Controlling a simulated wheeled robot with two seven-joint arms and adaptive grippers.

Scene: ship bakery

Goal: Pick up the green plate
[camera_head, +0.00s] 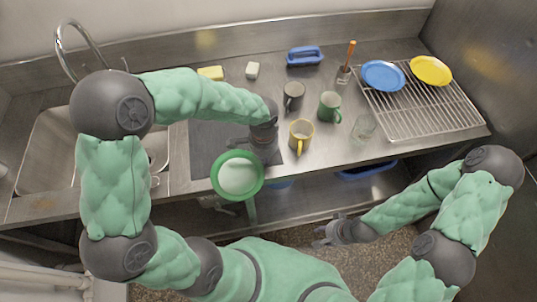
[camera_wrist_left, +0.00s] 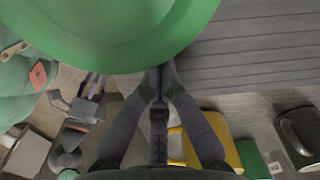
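The green plate (camera_head: 216,187) has a wide green rim and a pale centre. It is held in the air at the counter's front edge, in front of the dark mat. My left gripper (camera_head: 258,160) is at its upper right rim. In the left wrist view the plate (camera_wrist_left: 110,50) fills the upper left, and the left fingers (camera_wrist_left: 162,72) are drawn together on its rim. My right gripper (camera_head: 327,234) is low in front of the counter, away from the plate. Its finger opening is too small to judge.
A yellow mug (camera_head: 300,133), green mug (camera_head: 330,107), dark mug (camera_head: 293,94) and clear glass (camera_head: 363,127) stand right of the left gripper. A wire rack (camera_head: 415,115) holds blue (camera_head: 383,75) and yellow (camera_head: 431,70) plates. The sink (camera_head: 45,150) is at left.

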